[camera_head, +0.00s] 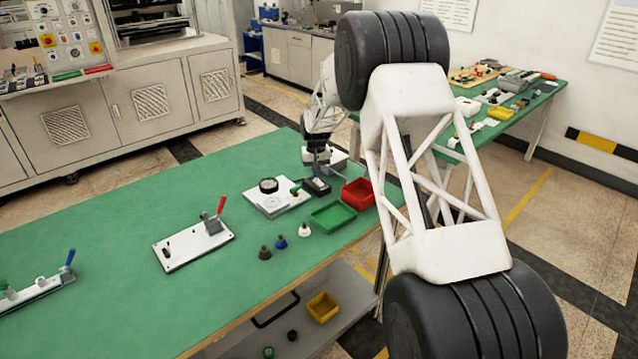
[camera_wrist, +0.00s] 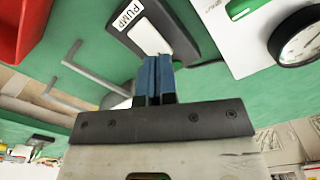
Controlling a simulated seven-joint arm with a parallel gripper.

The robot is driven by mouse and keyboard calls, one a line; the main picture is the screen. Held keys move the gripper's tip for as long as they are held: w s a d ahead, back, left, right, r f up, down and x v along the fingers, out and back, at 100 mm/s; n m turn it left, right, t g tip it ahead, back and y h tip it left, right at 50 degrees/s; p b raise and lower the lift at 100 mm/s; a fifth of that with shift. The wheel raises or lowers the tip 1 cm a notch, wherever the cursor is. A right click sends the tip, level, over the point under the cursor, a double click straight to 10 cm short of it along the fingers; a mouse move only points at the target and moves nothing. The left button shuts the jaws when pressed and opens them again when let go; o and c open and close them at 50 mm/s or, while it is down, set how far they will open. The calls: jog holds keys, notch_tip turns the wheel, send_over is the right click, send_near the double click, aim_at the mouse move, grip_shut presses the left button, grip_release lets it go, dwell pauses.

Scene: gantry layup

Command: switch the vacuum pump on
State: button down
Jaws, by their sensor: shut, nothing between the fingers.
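The pump switch box (camera_head: 317,187) is a small dark box on the green table, beside the white gauge plate. In the wrist view the box (camera_wrist: 172,22) carries a white label reading PUMP and a pale rectangular inset (camera_wrist: 146,36), which may be its switch. My gripper (camera_wrist: 153,62) is shut and empty, its blue fingertips together over the near end of the box. They partly cover it, and I cannot tell whether they touch it. The switch position is unclear. In the head view my gripper (camera_head: 318,166) is small, just above and behind the box.
The white plate with a round gauge (camera_head: 268,185) stands left of the box. A red bin (camera_head: 358,193) and green tray (camera_head: 333,216) are close by at right and in front. Small knobs (camera_head: 281,242) and a red-lever plate (camera_head: 193,245) lie further left.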

jog(key=shift+f, duration=0.9)
dwell(0.8)
jog(key=shift+r, duration=0.1)
jog(key=shift+r, duration=3.4)
jog(key=shift+d+r, duration=0.1)
